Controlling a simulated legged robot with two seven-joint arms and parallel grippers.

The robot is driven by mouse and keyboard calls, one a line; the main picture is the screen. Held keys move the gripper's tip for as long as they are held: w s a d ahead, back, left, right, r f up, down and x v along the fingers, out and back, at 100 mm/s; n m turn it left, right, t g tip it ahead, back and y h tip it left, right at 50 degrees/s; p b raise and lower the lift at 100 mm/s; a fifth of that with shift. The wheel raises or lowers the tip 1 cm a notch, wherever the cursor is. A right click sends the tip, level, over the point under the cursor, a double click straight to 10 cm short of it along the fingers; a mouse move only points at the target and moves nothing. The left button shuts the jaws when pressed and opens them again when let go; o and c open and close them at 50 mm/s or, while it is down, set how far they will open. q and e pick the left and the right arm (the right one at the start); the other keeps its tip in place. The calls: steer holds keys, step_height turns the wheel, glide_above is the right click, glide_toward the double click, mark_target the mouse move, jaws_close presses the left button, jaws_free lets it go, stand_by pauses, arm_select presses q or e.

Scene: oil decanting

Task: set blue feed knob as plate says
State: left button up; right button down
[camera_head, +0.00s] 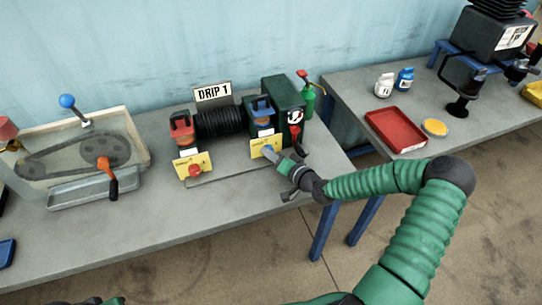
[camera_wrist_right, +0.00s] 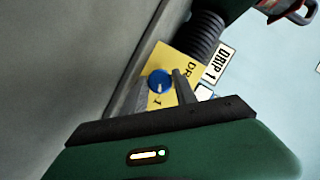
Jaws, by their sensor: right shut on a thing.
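The blue feed knob (camera_head: 268,150) sits on a yellow card (camera_head: 258,147) at the front of the right-hand oiler. In the right wrist view the blue knob (camera_wrist_right: 160,79) lies between my two fingertips, with a pale mark on its lower edge. My right gripper (camera_head: 274,155) is shut on the knob; it also shows in the right wrist view (camera_wrist_right: 161,86). The plate (camera_head: 212,94) reads "DRIP 1" and stands behind the black ribbed part; it also shows in the wrist view (camera_wrist_right: 219,64). The yellow card's print is partly hidden by knob and fingers. My left gripper is not in view.
A red knob (camera_head: 194,170) on another yellow card is to the left. A green oil can (camera_head: 308,102) stands behind right. A red tray (camera_head: 396,130) lies on the other table.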

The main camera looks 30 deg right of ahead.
steer(key=shift+d+f+m+t, duration=0.2)
steer(key=shift+m+t, duration=0.1)
steer(key=shift+m, duration=0.4)
steer(key=shift+y, duration=0.3)
steer(key=c, duration=1.1)
jaws_free()
steer(key=shift+o, duration=0.7)
steer(key=shift+s, duration=0.1)
